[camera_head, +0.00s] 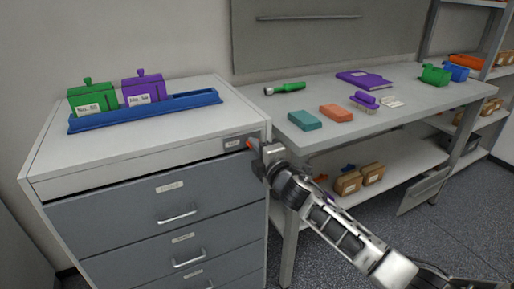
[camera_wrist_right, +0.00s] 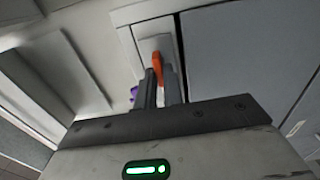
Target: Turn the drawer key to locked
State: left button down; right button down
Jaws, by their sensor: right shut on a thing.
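The drawer key is orange-red (camera_head: 250,145) and sits at the lock plate (camera_head: 235,143) on the upper right front of the grey drawer cabinet (camera_head: 120,166). My right gripper (camera_head: 256,149) is at the key, its fingers closed on it. In the right wrist view the orange key (camera_wrist_right: 157,66) shows at the tips of the two dark fingers (camera_wrist_right: 160,84), in front of the pale lock plate (camera_wrist_right: 150,46). The fingers partly hide the key, and I cannot tell its exact turn angle. The cabinet's drawers are shut. My left gripper is not in view.
A blue tray (camera_head: 150,119) with a green and a purple block stands on the cabinet. The workbench (camera_head: 390,122) to the right holds a green-handled tool (camera_head: 288,88), teal and orange blocks, and a purple folder (camera_head: 365,79). Boxes (camera_head: 348,183) sit on its lower shelf.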

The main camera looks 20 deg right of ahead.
dwell(0.3)
jog(key=c, duration=1.5)
grip_release()
jog(key=s, duration=1)
jog(key=s+d+b, duration=0.1)
jog(key=s, duration=0.5)
jog(key=s+a+f+m+g, duration=0.2)
jog(key=s+a+f+m, duration=0.2)
jog(key=s+f+m, duration=0.1)
jog(key=s+a+f+m+g+y, duration=0.1)
jog(key=s+a+f+m+g, duration=0.1)
jog(key=s+a+f+m, duration=0.2)
jog(key=s+a+f+m+g+y, duration=0.1)
jog(key=s+a+f+m+g, duration=0.2)
jog(key=s+f+m, duration=0.4)
jog(key=shift+s+a+f, duration=0.2)
jog(key=shift+a+f, duration=0.05)
jog(key=shift+f, duration=0.4)
jog(key=shift+s+a+f, duration=0.15)
jog(key=shift+a+f, duration=0.05)
jog(key=shift+f, duration=0.4)
jog(key=shift+s+a+f, duration=0.2)
jog(key=shift+a+f, duration=0.05)
jog(key=shift+f, duration=0.4)
